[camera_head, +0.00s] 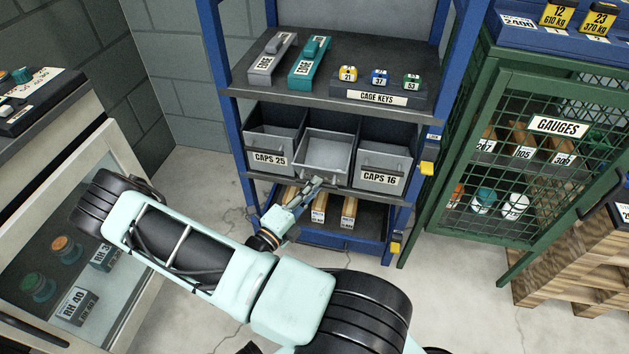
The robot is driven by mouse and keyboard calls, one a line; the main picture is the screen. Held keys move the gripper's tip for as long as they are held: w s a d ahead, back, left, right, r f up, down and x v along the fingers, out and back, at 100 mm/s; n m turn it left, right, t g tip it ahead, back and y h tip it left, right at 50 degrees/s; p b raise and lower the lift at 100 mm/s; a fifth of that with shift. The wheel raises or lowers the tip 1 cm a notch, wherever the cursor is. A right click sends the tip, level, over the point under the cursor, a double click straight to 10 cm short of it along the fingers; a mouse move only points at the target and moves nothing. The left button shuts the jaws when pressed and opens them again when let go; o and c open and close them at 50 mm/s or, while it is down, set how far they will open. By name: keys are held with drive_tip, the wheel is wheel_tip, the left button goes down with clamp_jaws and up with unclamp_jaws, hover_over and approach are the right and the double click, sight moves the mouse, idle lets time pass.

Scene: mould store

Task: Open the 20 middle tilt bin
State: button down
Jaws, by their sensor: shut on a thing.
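The grey middle tilt bin (323,148) sits between the CAPS 25 bin (283,143) and the CAPS 16 bin (396,160) on the blue rack. It is tilted forward, its top open and its inside showing. Its label is not visible. My gripper (316,182) is at the lower front of the middle bin, shut on what looks like its handle; the fingers are small here and partly hide the grip.
Below is a low shelf (368,223) with labelled boxes. A glass-fronted cabinet (120,160) stands left, a green mesh cage (500,170) right. Floor between is clear.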

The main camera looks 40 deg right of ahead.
drive_tip(key=shift+s+a+f+b, duration=0.15)
drive_tip(key=shift+s+a+f, duration=0.1)
drive_tip(key=shift+f, duration=0.4)
drive_tip(key=shift+s+a+f+b, duration=0.15)
drive_tip(key=shift+a+f, duration=0.1)
drive_tip(key=shift+f, duration=0.4)
drive_tip(key=shift+s+a+f+b, duration=0.1)
drive_tip(key=shift+s+a+f, duration=0.15)
drive_tip(key=shift+f, duration=0.5)
drive_tip(key=c, duration=2)
unclamp_jaws()
drive_tip(key=shift+d, duration=0.1)
drive_tip(key=v, duration=1.2)
